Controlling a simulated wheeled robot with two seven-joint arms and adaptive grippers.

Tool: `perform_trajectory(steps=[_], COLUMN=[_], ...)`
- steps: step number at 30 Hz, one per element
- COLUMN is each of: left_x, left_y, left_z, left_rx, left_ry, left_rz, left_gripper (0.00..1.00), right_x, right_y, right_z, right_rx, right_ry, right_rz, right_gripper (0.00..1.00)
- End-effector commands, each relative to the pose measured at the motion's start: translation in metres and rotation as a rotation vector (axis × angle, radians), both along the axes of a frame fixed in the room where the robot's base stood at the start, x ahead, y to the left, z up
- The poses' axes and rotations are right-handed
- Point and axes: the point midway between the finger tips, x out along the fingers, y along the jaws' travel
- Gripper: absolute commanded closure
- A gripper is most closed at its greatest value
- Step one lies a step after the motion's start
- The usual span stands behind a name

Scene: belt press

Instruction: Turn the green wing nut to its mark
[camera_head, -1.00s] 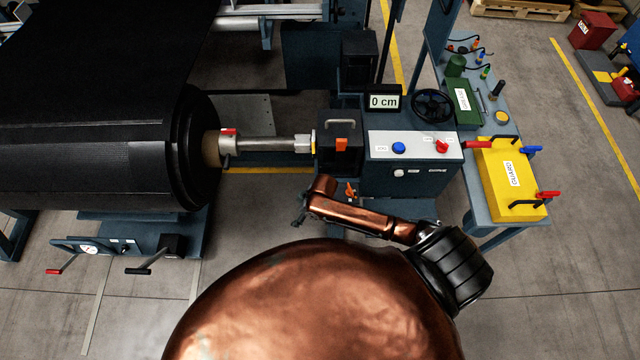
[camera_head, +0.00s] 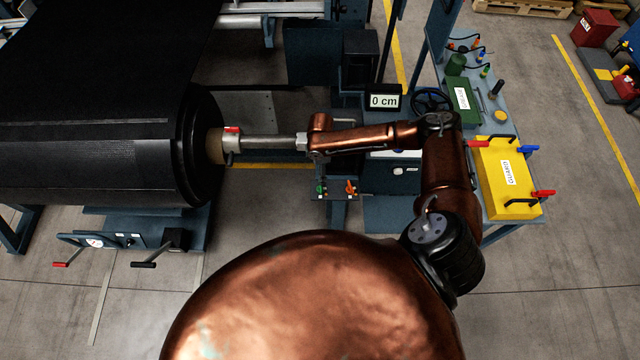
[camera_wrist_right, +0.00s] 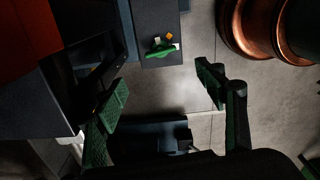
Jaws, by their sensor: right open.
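The green wing nut (camera_head: 321,190) is on a small dark panel (camera_head: 335,182) below the belt press's drive shaft in the head view. In the right wrist view the green wing nut (camera_wrist_right: 162,51) lies beyond the fingertips, near the top middle, with a small white mark and a yellow-orange mark beside it. My right gripper (camera_wrist_right: 165,95) is open and empty, apart from the wing nut. My left gripper is not in view.
An orange handle (camera_head: 350,188) sits just right of the green nut. The belt roll (camera_head: 195,150) and shaft (camera_head: 265,144) are to the left. A control box (camera_head: 395,172) is partly hidden behind my arm.

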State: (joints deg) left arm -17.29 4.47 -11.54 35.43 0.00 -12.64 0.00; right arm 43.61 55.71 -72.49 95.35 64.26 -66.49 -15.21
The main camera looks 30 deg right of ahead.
Motion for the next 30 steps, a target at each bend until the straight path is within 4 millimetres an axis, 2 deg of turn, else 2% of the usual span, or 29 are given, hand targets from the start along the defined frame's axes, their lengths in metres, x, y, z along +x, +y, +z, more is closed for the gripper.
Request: perform_trajectory(steps=[9,16,21,30], left_x=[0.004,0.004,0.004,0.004], left_y=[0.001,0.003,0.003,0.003], left_z=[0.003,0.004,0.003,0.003], left_rx=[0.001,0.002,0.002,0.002], left_ry=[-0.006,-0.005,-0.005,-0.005], left_rz=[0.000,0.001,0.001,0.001], left_gripper=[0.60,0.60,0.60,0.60], right_x=[-0.001,0.000,0.000,0.000], right_y=[0.001,0.000,0.000,0.000], right_z=[-0.068,-0.107,-0.122,-0.126], right_rx=[-0.001,0.000,0.001,0.001], right_ry=[0.001,-0.001,0.000,-0.001], right_rz=[-0.002,-0.002,-0.002,-0.002], right_gripper=[0.36,0.36,0.36,0.36])
